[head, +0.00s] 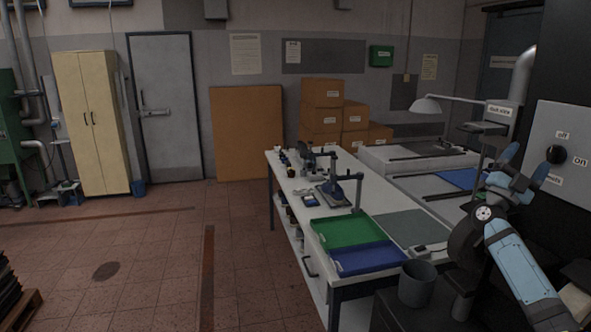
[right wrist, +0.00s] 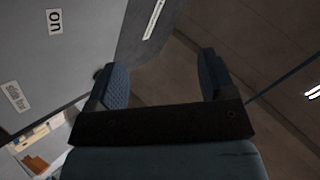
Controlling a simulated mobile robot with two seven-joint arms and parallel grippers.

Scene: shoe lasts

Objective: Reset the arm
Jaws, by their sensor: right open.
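My right arm comes in from the lower right in the head view. Its gripper (head: 525,165) is open and empty, raised in front of the grey control panel (head: 578,125). The panel carries a dark round knob (head: 556,154) with "off" and "on" labels. The right wrist view shows the two blue padded fingers of this gripper (right wrist: 165,82) spread apart with nothing between them. The panel's "on" label (right wrist: 55,21) lies at the upper left there. My left gripper is in neither view.
A white workbench (head: 295,190) holds a green tray (head: 348,232), a blue tray (head: 368,258) and small tools. A grey bin (head: 416,285) stands at its near right corner. Cardboard boxes (head: 322,93) are stacked behind. The tiled floor at left is mostly clear.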

